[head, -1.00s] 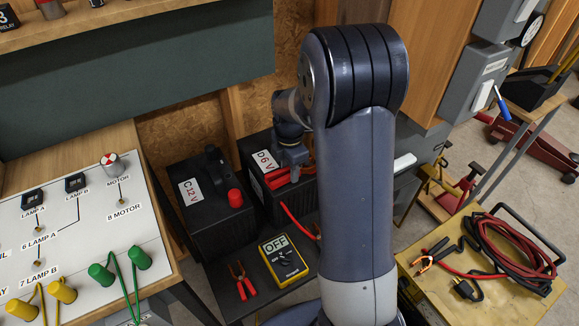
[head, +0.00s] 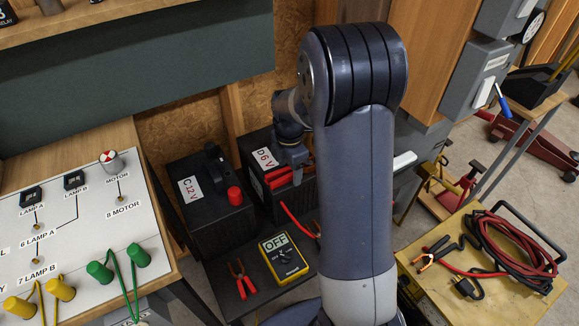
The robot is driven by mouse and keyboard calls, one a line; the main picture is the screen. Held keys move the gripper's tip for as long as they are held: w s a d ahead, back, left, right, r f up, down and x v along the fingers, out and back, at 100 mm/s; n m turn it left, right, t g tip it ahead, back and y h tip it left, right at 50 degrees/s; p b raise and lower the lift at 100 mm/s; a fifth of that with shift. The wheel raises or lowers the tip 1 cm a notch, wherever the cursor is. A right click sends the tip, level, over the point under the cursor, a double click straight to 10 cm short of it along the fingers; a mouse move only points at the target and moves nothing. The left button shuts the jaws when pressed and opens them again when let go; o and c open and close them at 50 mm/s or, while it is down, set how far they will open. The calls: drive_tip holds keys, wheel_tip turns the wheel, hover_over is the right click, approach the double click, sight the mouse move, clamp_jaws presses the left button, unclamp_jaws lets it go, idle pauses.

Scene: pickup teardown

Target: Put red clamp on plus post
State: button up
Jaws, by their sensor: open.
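The D 6V battery (head: 258,205) is a black box at the back of the low shelf. A red clamp (head: 280,177) shows at its top, just under my gripper (head: 294,165). My gripper points down over this battery and is open; its fingertips are small and partly hidden. The clamp lies close to the fingers, and I cannot tell whether they touch it. I cannot make out the plus post or whether the clamp's jaws are around it. A red cable (head: 299,221) runs down in front of the battery and passes behind my arm.
The C 12V battery (head: 207,208), with a red cap (head: 235,196), stands to the left. A yellow meter (head: 283,258) reading OFF and red-handled pliers (head: 241,280) lie in front. The lamp panel (head: 85,225) is left; a yellow cart (head: 480,270) with cables is right.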

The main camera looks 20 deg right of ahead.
wheel_tip(320, 180, up, 11)
drive_tip(key=p, duration=0.1)
drive_tip(key=shift+p, duration=0.3)
drive_tip(key=shift+f, duration=0.2)
wheel_tip(320, 180, down, 11)
drive_tip(key=shift+r+b, duration=0.2)
drive_tip(key=shift+b, duration=0.55)
drive_tip(key=shift+r, duration=0.45)
